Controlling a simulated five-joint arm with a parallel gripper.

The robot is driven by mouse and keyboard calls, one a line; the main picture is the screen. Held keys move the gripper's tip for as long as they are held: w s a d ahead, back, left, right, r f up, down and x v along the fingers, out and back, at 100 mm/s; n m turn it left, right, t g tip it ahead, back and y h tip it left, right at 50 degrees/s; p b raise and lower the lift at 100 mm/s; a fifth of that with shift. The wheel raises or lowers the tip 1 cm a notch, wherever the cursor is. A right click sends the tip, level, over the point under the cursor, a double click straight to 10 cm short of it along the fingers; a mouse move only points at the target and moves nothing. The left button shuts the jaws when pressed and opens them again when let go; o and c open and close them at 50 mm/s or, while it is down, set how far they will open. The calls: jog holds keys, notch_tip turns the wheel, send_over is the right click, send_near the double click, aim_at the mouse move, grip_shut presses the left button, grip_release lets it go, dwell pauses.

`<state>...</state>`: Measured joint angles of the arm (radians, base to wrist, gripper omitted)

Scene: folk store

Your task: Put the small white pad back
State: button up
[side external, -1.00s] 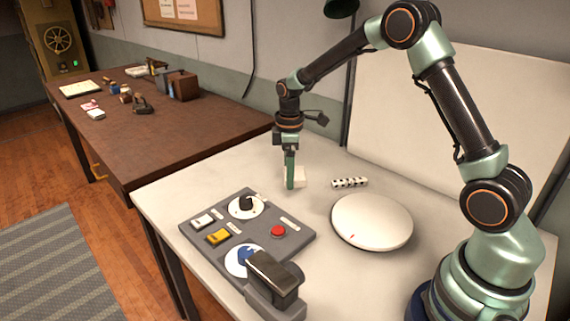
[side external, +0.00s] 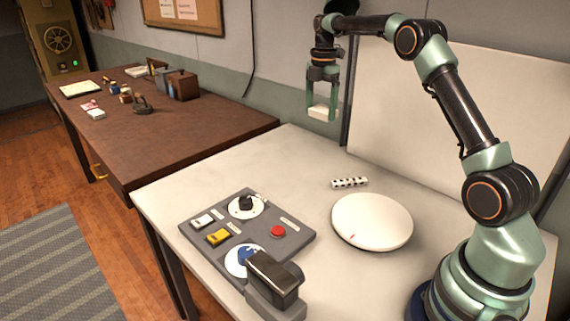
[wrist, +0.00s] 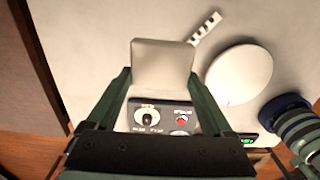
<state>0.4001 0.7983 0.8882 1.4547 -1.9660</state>
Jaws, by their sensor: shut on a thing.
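The small white pad (side external: 319,113) is held between the fingers of my gripper (side external: 322,100), high above the back of the white table (side external: 285,150). In the wrist view the pad (wrist: 162,68) shows as a pale square between the two green fingers of my gripper (wrist: 160,82). The fingers press on its left and right sides. Nothing touches the pad from below.
A grey control panel (side external: 290,243) with knobs, switches and a red button sits at the table's front left. A round white dish (side external: 372,220) and a black-and-white spotted bar (side external: 349,183) lie to its right. A brown desk (side external: 190,125) with several small items stands at left.

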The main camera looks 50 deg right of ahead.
aim_at(316, 176)
notch_tip(316, 176, down, 20)
jog(key=shift+r, duration=0.2)
dwell(0.4)
jog(key=shift+f, duration=0.15)
jog(key=o, duration=1.1)
jog(key=shift+c, duration=0.2)
